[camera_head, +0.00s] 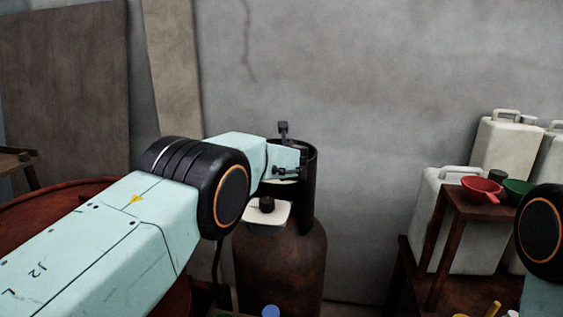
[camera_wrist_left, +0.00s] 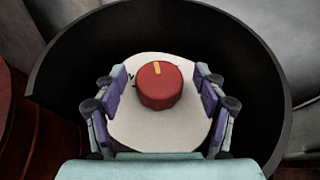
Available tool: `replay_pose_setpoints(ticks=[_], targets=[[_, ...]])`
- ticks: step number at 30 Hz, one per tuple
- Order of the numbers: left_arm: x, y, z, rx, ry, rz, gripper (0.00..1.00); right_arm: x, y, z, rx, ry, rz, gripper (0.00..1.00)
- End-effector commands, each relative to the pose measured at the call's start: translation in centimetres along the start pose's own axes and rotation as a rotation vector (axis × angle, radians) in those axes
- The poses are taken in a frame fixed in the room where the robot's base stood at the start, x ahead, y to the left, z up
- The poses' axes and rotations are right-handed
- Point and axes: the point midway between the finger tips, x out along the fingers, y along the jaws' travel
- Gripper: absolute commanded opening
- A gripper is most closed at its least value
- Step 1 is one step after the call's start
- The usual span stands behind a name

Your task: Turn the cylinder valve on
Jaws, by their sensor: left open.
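The gas cylinder (camera_head: 280,265) is rusty brown and stands upright against the wall, with a dark curved collar (camera_head: 309,185) around its top. In the left wrist view the collar (camera_wrist_left: 75,50) curves around a round red valve knob (camera_wrist_left: 159,85) with a yellow mark on top. The knob sits above a pale plate (camera_wrist_left: 145,132). My left gripper (camera_wrist_left: 161,92) is open, with its purple-padded fingers on either side of the knob and visible gaps between. In the head view my left gripper (camera_head: 285,155) is at the collar, and the knob is hidden there. My right gripper is out of view.
A small brown stand (camera_head: 470,208) at right holds a red funnel (camera_head: 481,187) and a green funnel (camera_head: 517,188). White jerrycans (camera_head: 505,145) stand behind it. A dark red drum (camera_head: 45,215) is at left. The grey wall (camera_head: 400,90) is close behind the cylinder.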

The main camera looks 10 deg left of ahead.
Motion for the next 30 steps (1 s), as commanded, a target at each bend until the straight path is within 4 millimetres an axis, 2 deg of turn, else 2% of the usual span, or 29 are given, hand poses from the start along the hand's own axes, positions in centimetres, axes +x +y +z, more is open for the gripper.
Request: replay_pose_setpoints(ticks=[19,30], targets=[[-5.4,0.0,0.1,0.002,0.000,-0.002,0.71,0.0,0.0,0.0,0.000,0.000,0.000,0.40],[-6.5,0.1,0.0,0.000,-0.001,-0.001,0.71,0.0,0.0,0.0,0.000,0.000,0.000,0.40]])
